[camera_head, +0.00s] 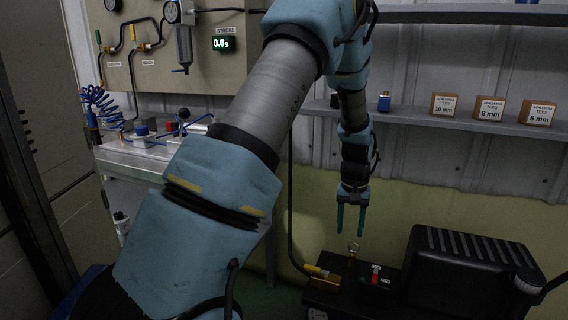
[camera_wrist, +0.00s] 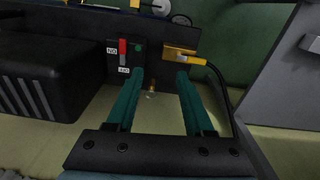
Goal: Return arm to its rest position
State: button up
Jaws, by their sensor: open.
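My arm reaches from the lower left up and over, with its end hanging down at the right of centre in the head view. My gripper (camera_head: 351,232) points downward with its two teal fingers apart. It is open, and nothing shows between the fingers. In the wrist view, my gripper (camera_wrist: 158,75) also has its fingers spread. It hangs above a dark cart that carries a black machine (camera_head: 462,272). A small brass fitting (camera_head: 353,249) shows just below the fingertips, apart from them as far as I can tell.
A shelf (camera_head: 425,120) on the back wall holds several small boxes. A workbench (camera_head: 135,163) and a panel with gauges stand at the left.

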jog(key=s+a+r+n, duration=0.15)
jog(key=a+r, duration=0.25)
jog(key=a, duration=0.4)
jog(key=s+a+r, duration=0.2)
jog(key=a+r, duration=0.1)
jog(key=a, duration=0.5)
jog(key=s+a+r+n+t, duration=0.1)
jog(key=s+a+r+n, duration=0.15)
jog(key=s+a, duration=0.75)
notch_tip(320, 180, up, 17)
jog(key=a+m+p, duration=0.1)
jog(key=p, duration=1.5)
jog(key=shift+w+p, duration=0.3)
jog(key=shift+p, duration=0.1)
